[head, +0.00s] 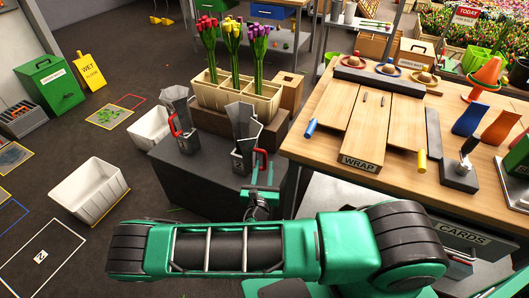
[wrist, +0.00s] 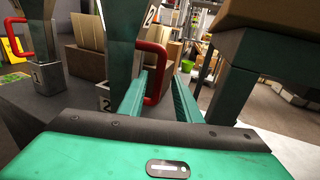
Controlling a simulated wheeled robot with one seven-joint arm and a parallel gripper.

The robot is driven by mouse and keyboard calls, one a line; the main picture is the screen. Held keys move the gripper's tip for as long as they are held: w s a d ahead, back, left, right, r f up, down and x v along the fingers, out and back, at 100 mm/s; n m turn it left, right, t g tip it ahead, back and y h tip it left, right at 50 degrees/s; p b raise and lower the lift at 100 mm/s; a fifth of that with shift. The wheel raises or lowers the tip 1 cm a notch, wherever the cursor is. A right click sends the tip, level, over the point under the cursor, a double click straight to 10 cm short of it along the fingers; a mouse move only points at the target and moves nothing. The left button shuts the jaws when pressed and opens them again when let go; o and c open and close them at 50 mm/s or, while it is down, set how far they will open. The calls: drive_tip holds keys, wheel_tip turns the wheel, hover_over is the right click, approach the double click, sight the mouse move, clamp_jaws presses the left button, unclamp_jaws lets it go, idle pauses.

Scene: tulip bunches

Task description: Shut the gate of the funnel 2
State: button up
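Funnel 2 (head: 243,130) is a grey metal funnel on the dark stand, with a "2" on its base block (wrist: 105,101). Its red handle (head: 264,160) is on its right side. In the wrist view the red handle (wrist: 164,60) shows between the two green fingers of my gripper (wrist: 152,88). The fingers are apart, with visible space around the handle. I cannot tell how deep the handle sits between them. In the head view my gripper (head: 261,192) is just in front of the handle. The gate itself is not clearly visible.
Funnel 1 (head: 180,108), with its own red handle (wrist: 16,38), stands to the left on the dark stand (head: 195,182). A wooden box (head: 262,106) of red, yellow and purple tulips is behind. The wooden wrapping table (head: 315,148) is close on the right.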

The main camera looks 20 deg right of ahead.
drive_tip(key=x, duration=0.8)
drive_tip(key=shift+w, duration=0.2)
clamp_jaws()
